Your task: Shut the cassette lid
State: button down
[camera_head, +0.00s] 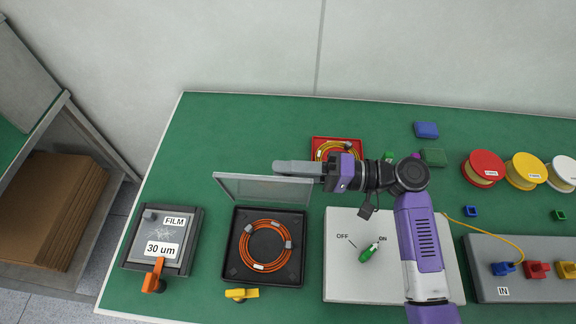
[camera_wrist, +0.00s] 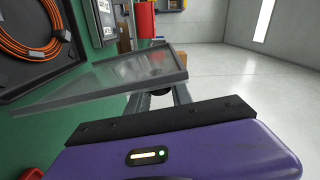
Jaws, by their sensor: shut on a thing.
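The cassette (camera_head: 232,277) is a black square tray on the green table, holding a coiled orange fibre (camera_head: 243,247). Its clear grey-framed lid (camera_head: 250,187) stands raised at the back edge, tilted open. The lid also crosses the wrist view (camera_wrist: 120,80), with the orange coil (camera_wrist: 35,40) at upper left. My gripper (camera_head: 280,167) comes in from the right at the lid's upper right edge. In the wrist view the fingers (camera_wrist: 160,100) are partly hidden by the lid. The gripper is shut on the lid; the exact contact is hard to see.
Left stands a FILM box (camera_head: 135,255) with an orange clip (camera_head: 154,277). A yellow clip (camera_head: 241,294) lies in front of the cassette. A grey switch panel (camera_head: 345,285) is to its right, under my arm. A red tray (camera_head: 322,140) with a yellow coil sits behind my gripper.

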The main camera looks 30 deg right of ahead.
jog(key=s+a+f+n+b, duration=0.4)
jog(key=s+a+n+b, duration=0.2)
jog(key=s+b, duration=0.3)
jog(key=shift+a, duration=0.2)
dwell(0.4)
jog(key=c, duration=1.1)
grip_release()
jog(key=shift+c, duration=0.2)
jog(key=b+v, duration=0.1)
jog(key=v, duration=0.6)
jog(key=shift+s+d, duration=0.2)
jog(key=shift+d, duration=0.1)
